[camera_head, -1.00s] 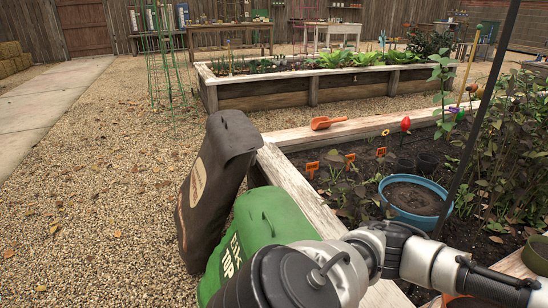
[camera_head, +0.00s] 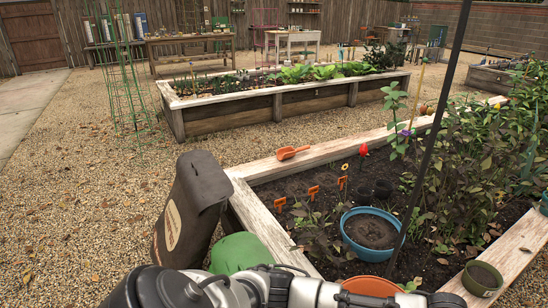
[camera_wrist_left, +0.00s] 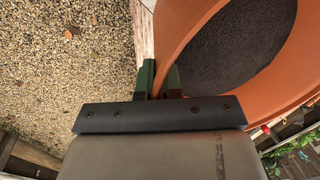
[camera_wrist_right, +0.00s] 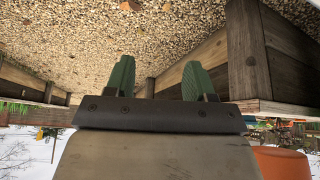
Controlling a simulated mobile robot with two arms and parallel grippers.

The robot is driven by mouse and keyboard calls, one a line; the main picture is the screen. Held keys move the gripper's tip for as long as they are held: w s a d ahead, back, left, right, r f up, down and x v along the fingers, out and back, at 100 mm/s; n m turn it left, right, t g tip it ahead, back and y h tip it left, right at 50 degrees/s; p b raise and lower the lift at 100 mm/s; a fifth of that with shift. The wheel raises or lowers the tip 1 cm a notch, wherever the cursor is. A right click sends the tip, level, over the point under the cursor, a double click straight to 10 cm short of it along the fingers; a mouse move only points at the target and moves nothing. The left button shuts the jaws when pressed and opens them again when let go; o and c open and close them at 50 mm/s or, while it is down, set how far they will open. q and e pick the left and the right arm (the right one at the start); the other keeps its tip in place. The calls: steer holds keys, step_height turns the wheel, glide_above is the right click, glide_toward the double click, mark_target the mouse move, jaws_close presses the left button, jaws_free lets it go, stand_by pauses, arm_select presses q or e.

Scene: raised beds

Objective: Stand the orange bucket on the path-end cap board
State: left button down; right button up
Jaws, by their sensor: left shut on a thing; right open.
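The orange bucket (camera_head: 370,286) shows at the bottom edge of the head view, mostly cut off. In the left wrist view the bucket (camera_wrist_left: 190,22) fills the upper right, with a dark inside. My left gripper (camera_wrist_left: 160,78) is shut on its rim. Pale cap boards edge the nearest raised bed: a left board (camera_head: 262,222), a far board (camera_head: 335,151) and a right board (camera_head: 515,262). I cannot tell which is the path-end one. A pale board (camera_wrist_left: 144,30) passes beneath the bucket's edge. My right gripper (camera_wrist_right: 159,80) is open and empty, over gravel beside dark timber.
An orange scoop (camera_head: 292,152) lies on the far board. A dark sack (camera_head: 190,210) and a green bag (camera_head: 240,252) stand against the bed's left side. A blue pot (camera_head: 370,236) sits in the soil; a green pot (camera_head: 482,278) stands on the right board. A dark pole (camera_head: 428,130) crosses the view.

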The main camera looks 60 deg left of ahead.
steer(key=s+d+f+g+p, duration=0.1)
steer(key=s+d+f+g, duration=0.1)
steer(key=s+g, duration=0.35)
arm_select(q)
steer(key=shift+s+d+r, duration=0.15)
steer(key=shift+r, duration=0.15)
steer(key=w+a+f+b, duration=0.1)
steer(key=a+f, duration=0.1)
steer(key=a, duration=0.1)
steer(key=w+a+f+b, duration=0.1)
steer(key=w+a+f, duration=0.1)
steer(key=a, duration=0.1)
steer(key=w+a+f+b, duration=0.1)
steer(key=w+a+f, duration=0.1)
steer(key=a, duration=0.1)
steer(key=shift+a+f, duration=0.15)
steer(key=shift+f, duration=0.05)
steer(key=shift+w+a+f, duration=0.15)
steer(key=shift+a, duration=0.1)
step_height(320, 180, down, 4)
steer(key=shift+r+b, duration=0.1)
steer(key=shift+b, duration=0.7)
arm_select(e)
step_height(320, 180, up, 16)
steer(key=w+t, duration=0.2)
steer(key=t, duration=0.1)
steer(key=shift+w+a+f+h, duration=0.15)
steer(key=shift+w+f+h, duration=0.1)
steer(key=shift+h, duration=0.15)
